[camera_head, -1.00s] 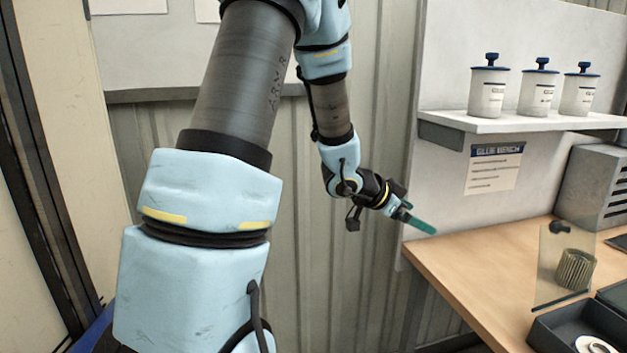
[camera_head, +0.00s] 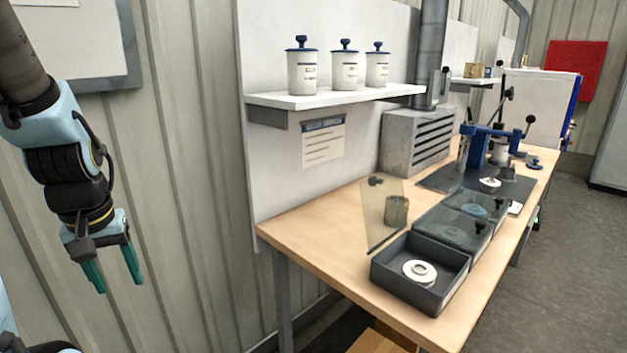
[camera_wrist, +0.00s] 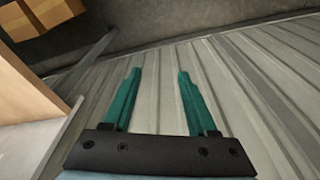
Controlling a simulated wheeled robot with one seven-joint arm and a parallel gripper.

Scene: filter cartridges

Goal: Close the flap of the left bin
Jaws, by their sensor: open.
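The left bin (camera_head: 399,291) is a dark open tray near the front of the wooden bench, with a white ring (camera_head: 420,272) inside. Its clear flap (camera_head: 379,228) stands raised at the bin's back left side, with a dark knob (camera_head: 376,181) near its top. A pleated cartridge (camera_head: 397,211) shows behind or through the flap. My gripper (camera_head: 118,286) is open and empty, with green fingers pointing down, well left of the bench and bin. In the wrist view the open fingers (camera_wrist: 160,72) face the ribbed wall and floor; the bin is out of that view.
Neighbouring bins (camera_head: 452,233) have their clear flaps down. The bench (camera_head: 320,225) has bare wood left of the flap. A shelf (camera_head: 330,97) with several white canisters overhangs the back. A grey vented box (camera_head: 415,140) and a blue fixture (camera_head: 487,135) stand farther along.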

